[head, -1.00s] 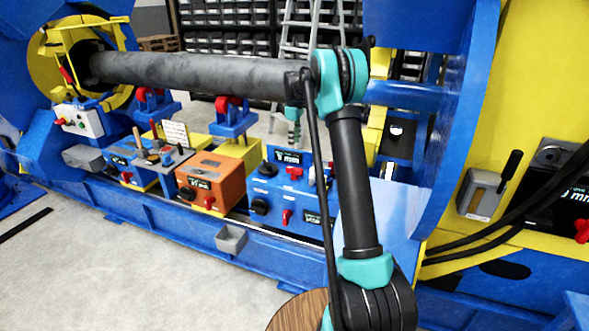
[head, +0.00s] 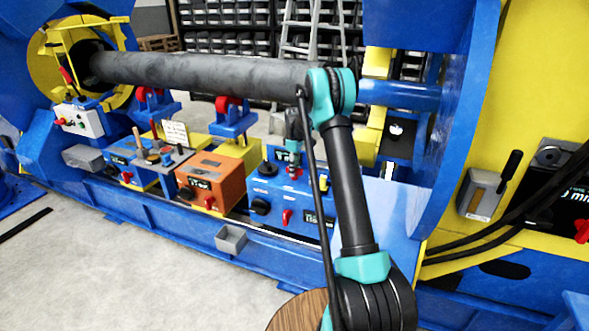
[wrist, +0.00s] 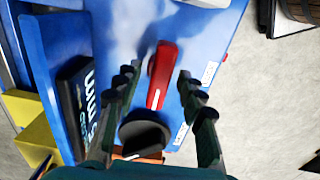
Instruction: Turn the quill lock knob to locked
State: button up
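A red lever knob (wrist: 161,75) on a blue control box (wrist: 200,50) stands between my open fingers in the wrist view. It lies lengthwise between them, with a gap visible on both sides. It appears to be the upper red knob (head: 294,173) of the blue box (head: 262,183) in the head view. My gripper (wrist: 158,84) is open and empty; in the head view my gripper (head: 294,160) is just above that knob. A round black knob (wrist: 145,135) sits below the red one in the wrist view. The label texts are too small to read.
A dark display (wrist: 75,95) stands beside the red knob. An orange box (head: 210,178) is left of the blue box. A second red knob (head: 287,216) is lower on the blue front. A long grey shaft (head: 200,74) runs above.

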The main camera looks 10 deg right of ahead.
grip_shut()
jog(key=shift+m, duration=0.3)
jog(key=m, duration=0.3)
jog(key=shift+m, duration=0.3)
jog(key=m, duration=0.4)
jog(key=shift+m, duration=0.3)
jog(key=m, duration=0.9)
